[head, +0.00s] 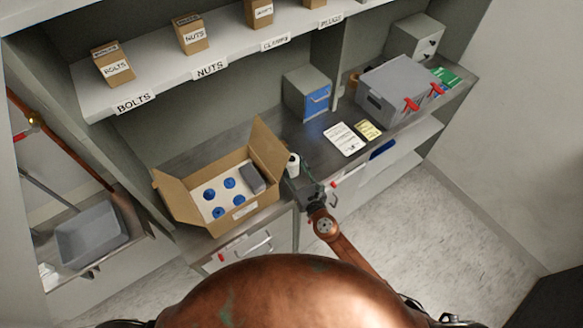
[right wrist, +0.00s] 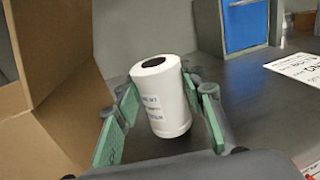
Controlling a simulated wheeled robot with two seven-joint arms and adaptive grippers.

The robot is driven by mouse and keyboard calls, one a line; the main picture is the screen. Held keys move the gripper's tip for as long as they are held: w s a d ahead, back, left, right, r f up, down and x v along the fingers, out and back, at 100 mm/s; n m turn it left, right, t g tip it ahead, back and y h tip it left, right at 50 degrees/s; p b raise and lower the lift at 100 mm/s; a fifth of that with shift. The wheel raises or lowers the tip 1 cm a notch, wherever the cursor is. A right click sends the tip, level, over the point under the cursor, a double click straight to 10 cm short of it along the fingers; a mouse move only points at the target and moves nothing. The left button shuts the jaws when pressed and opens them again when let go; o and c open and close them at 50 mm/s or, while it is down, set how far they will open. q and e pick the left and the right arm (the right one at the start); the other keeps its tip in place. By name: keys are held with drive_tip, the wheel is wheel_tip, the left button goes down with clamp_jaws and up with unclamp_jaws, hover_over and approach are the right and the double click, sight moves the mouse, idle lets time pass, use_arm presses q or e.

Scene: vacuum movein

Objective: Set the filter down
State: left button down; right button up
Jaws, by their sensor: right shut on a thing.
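The filter (head: 293,163) is a white cylinder with a dark top, beside the right side of the open cardboard box. In the right wrist view the filter (right wrist: 160,97) stands nearly upright, leaning slightly, with blue print on its side. My right gripper (head: 297,177) is shut on the filter, its green-padded fingers (right wrist: 160,108) on either side. The filter is over or on the grey counter (right wrist: 258,90); I cannot tell whether its base touches. My left gripper is not in view.
The cardboard box (head: 180,205) holds a white insert with several blue round pieces and a grey block (head: 253,178). A blue-fronted cabinet (head: 308,95), papers (head: 343,139) and a grey toolbox (head: 395,88) stand further right. Bare counter lies between box and papers.

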drive_tip(key=shift+f+b, duration=0.3)
drive_tip(key=shift+f, duration=0.55)
drive_tip(key=shift+w+f, duration=0.15)
drive_tip(key=shift+f, duration=0.05)
drive_tip(key=shift+r, duration=0.1)
drive_tip(key=o, duration=1.2)
